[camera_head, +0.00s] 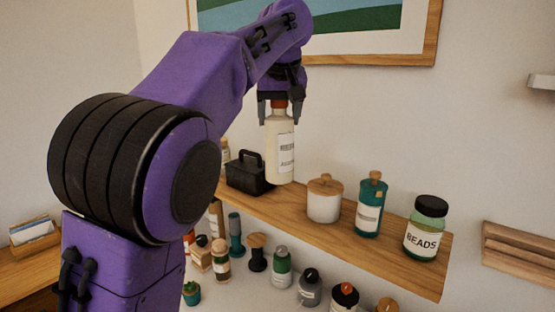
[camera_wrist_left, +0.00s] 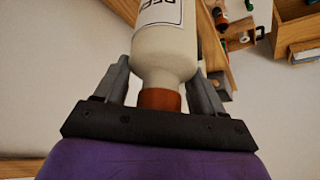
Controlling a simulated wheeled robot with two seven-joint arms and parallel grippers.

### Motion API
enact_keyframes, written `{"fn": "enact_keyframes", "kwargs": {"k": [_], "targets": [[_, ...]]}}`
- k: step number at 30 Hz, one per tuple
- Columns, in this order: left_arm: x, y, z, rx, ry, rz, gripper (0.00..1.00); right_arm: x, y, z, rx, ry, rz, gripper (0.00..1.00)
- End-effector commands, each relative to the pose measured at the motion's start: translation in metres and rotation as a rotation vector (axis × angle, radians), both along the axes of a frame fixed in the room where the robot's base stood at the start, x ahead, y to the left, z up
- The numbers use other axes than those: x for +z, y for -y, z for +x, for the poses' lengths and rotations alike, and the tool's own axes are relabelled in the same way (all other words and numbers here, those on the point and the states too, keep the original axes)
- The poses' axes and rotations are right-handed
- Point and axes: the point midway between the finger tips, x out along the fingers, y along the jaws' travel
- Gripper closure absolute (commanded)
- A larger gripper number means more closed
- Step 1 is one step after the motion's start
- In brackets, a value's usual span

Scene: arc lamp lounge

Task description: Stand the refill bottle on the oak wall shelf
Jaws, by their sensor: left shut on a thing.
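The refill bottle (camera_head: 281,148) is cream-white with a white label and a red-brown cap. My left gripper (camera_head: 279,113) is shut on it near the cap, from above, and holds it upright. In the left wrist view the bottle (camera_wrist_left: 165,50) shows between the fingers of the gripper (camera_wrist_left: 160,90). The oak wall shelf (camera_head: 290,208) runs below it, toward the lower right. The bottle's base is close to the shelf, between the black caddy and the white jar; I cannot tell whether it touches. My right gripper is not in view.
On the shelf stand a black caddy (camera_head: 248,173), a white jar with wooden lid (camera_head: 324,200), a teal bottle (camera_head: 370,205) and a green beads jar (camera_head: 426,228). Several bottles stand lower down, among them a green-banded one (camera_head: 281,268). A framed picture (camera_head: 370,58) hangs behind.

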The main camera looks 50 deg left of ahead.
Motion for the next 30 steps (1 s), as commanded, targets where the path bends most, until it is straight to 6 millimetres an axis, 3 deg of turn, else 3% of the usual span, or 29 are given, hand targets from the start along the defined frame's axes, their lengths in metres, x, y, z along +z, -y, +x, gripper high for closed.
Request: {"fn": "enact_keyframes", "kwargs": {"k": [6,12,19,24,30], "targets": [[-0.021,-0.029,0.051,0.007,-0.003,0.003,0.95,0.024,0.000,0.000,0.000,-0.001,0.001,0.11],[-0.063,-0.041,0.080,0.004,-0.001,0.004,0.95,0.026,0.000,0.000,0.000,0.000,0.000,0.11],[-0.086,-0.048,0.099,0.001,-0.001,0.003,0.95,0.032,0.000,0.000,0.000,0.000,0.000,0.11],[-0.112,-0.047,0.097,0.001,0.000,0.005,0.95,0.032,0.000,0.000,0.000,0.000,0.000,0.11],[-0.115,-0.048,0.097,0.000,0.003,0.005,0.95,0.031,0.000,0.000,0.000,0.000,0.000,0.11]]}}
